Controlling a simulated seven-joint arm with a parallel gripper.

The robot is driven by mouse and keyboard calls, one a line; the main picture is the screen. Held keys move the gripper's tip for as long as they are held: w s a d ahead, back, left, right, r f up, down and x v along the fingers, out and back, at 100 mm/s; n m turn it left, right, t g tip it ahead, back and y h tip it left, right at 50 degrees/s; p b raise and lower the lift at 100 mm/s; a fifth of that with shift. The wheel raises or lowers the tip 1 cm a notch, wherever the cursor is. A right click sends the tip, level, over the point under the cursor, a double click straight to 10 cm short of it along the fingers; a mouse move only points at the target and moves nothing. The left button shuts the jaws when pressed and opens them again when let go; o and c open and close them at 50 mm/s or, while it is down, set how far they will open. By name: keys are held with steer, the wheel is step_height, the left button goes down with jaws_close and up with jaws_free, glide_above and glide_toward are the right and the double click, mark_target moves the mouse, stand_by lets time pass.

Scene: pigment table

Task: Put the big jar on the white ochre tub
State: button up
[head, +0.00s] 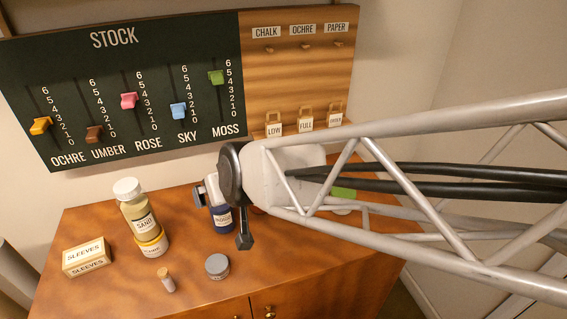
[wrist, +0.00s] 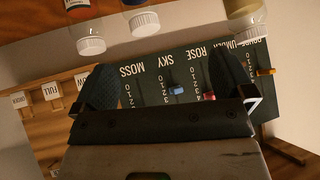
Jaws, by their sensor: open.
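The big jar (head: 138,211), tall with sand-coloured contents, a SAND label and a white lid, stands upright on top of the white ochre tub (head: 152,248) at the left of the table in the head view. The tub has a yellow band and a label that is hard to read. In the wrist view a pale jar with a white lid (wrist: 245,22), seemingly the same one, hangs upside down at the top right. My gripper (head: 223,214) is to the right of the jar, apart from it. In the wrist view its two dark fingers (wrist: 165,85) are wide apart with nothing between them.
A blue jar (head: 222,221) stands by my gripper, partly hidden. A SLEEVES box (head: 87,257), a small corked vial (head: 166,279) and a grey-lidded pot (head: 217,266) are on the table. A slider board (head: 120,90) stands behind. My arm hides the table's right side.

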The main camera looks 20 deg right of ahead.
steer(key=s+d+r+m+g+h, duration=0.2)
steer(key=s+d+g, duration=0.3)
steer(key=s+d, duration=0.7)
steer(key=d+r+h, duration=0.1)
steer(key=d, duration=0.1)
steer(key=shift+d+h, duration=0.3)
